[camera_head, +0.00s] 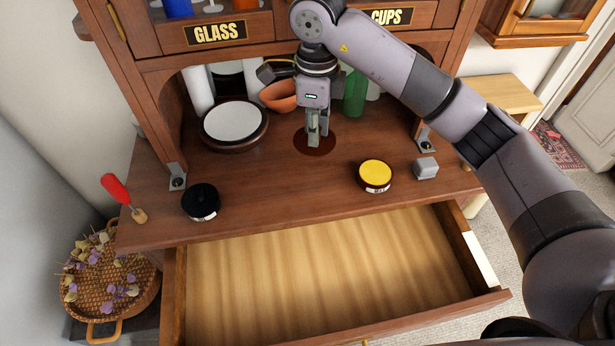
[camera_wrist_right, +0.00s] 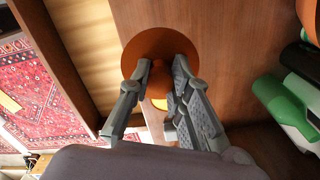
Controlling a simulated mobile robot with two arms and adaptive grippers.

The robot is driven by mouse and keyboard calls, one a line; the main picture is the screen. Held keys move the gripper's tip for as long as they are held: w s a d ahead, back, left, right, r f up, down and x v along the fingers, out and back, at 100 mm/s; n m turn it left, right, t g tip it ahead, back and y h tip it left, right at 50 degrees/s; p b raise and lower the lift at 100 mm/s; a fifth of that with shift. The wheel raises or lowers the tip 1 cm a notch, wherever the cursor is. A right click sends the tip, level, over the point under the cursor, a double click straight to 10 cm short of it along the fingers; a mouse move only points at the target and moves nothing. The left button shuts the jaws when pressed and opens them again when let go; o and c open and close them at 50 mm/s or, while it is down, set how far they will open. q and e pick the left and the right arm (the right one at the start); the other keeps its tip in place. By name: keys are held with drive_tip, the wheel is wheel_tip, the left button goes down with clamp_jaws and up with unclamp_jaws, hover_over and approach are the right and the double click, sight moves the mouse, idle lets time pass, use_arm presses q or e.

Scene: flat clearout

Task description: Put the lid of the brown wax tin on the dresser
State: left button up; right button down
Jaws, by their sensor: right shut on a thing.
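The lid is a flat brown disc (camera_head: 322,146) with a small knob, under my right gripper (camera_head: 314,140) at the middle of the dresser top (camera_head: 280,195). In the right wrist view, my right gripper (camera_wrist_right: 158,88) is shut on the knob of the lid (camera_wrist_right: 150,45). I cannot tell whether the disc touches the wood or hangs just above it. A low round tin with a dark brown side and yellow top face (camera_head: 375,173), apparently the open wax tin, stands to the right of the lid. My left gripper is not in view.
A black-topped tin (camera_head: 201,200) and a red-handled tool (camera_head: 115,189) are at the left. A white round plate-like thing (camera_head: 233,122), an orange bowl (camera_head: 279,96) and a green bottle (camera_head: 354,93) stand behind. A grey block (camera_head: 425,168) is at the right. The open drawer (camera_head: 320,275) is empty.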

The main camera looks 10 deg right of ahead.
drive_tip(key=p, duration=0.3)
hover_over(313, 186)
wheel_tip(313, 186, down, 11)
drive_tip(key=shift+r, duration=0.1)
wheel_tip(313, 186, down, 5)
drive_tip(key=shift+r+p, duration=0.15)
drive_tip(key=shift+p, duration=0.25)
drive_tip(key=shift+f, duration=0.2)
drive_tip(key=c, duration=1.5)
unclamp_jaws()
drive_tip(key=shift+o, duration=0.2)
